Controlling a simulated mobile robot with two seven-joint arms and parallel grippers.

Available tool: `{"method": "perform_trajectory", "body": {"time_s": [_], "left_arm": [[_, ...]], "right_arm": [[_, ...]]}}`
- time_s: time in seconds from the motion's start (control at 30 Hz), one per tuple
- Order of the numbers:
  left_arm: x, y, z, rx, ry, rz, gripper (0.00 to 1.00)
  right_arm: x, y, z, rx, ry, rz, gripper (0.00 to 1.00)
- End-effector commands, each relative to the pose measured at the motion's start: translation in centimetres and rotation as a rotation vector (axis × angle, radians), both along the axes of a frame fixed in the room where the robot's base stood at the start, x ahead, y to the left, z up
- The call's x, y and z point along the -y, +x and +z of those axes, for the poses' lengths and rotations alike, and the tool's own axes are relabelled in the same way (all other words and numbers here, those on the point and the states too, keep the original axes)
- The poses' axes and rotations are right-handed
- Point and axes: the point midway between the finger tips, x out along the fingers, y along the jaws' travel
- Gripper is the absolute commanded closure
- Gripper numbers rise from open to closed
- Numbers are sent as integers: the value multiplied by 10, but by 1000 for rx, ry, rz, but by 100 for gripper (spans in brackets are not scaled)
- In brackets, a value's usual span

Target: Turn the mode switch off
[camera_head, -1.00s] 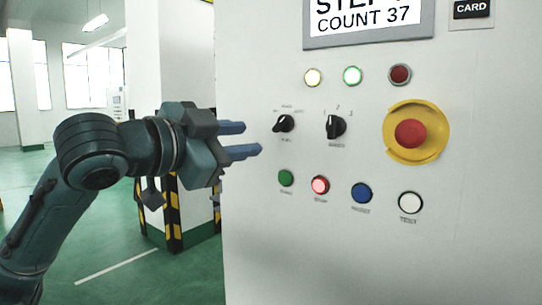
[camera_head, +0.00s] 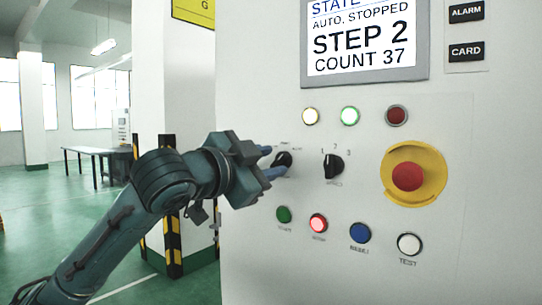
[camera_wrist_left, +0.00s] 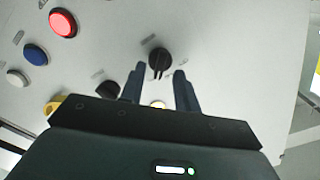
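The mode switch (camera_head: 284,159) is a black rotary knob at the left of the panel, with small labels above it that I cannot read clearly. It also shows in the left wrist view (camera_wrist_left: 159,60), ahead of the fingertips and between their lines. My left gripper (camera_head: 270,161) is open, its two blue fingers pointing at the panel on either side of the knob. In the left wrist view the gripper (camera_wrist_left: 159,74) has a clear gap between its fingers. I cannot tell whether they touch the knob. My right gripper is out of view.
A second black knob (camera_head: 333,166) marked 1, 2, 3 is to the right. A red emergency stop (camera_head: 408,177) is further right. Lamps line up above, push buttons (camera_head: 318,223) below. The screen (camera_head: 361,40) reads "AUTO, STOPPED", "STEP 2". A striped pillar base (camera_head: 174,240) stands left.

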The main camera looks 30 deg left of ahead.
Motion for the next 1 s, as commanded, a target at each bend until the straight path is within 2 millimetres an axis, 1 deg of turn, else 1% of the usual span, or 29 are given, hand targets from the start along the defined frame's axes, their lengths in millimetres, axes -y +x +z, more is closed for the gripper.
{"method": "perform_trajectory", "body": {"time_s": [0.03, 0.13, 0.43, 0.8, 0.83, 1.0], "left_arm": [[1, 5, 0, 0, 0, -1, 68], [1, 10, 0, 0, 1, -1, 68], [1, 12, -1, 0, 2, 0, 68], [1, 11, -1, -1, 2, -1, 98], [1, 11, -1, -1, 2, -1, 100], [1, 11, -1, -1, 2, -1, 100]], "right_arm": [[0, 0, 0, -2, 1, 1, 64], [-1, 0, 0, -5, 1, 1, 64], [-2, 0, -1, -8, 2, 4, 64], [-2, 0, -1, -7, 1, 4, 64], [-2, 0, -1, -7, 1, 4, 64], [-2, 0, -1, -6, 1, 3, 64]]}}
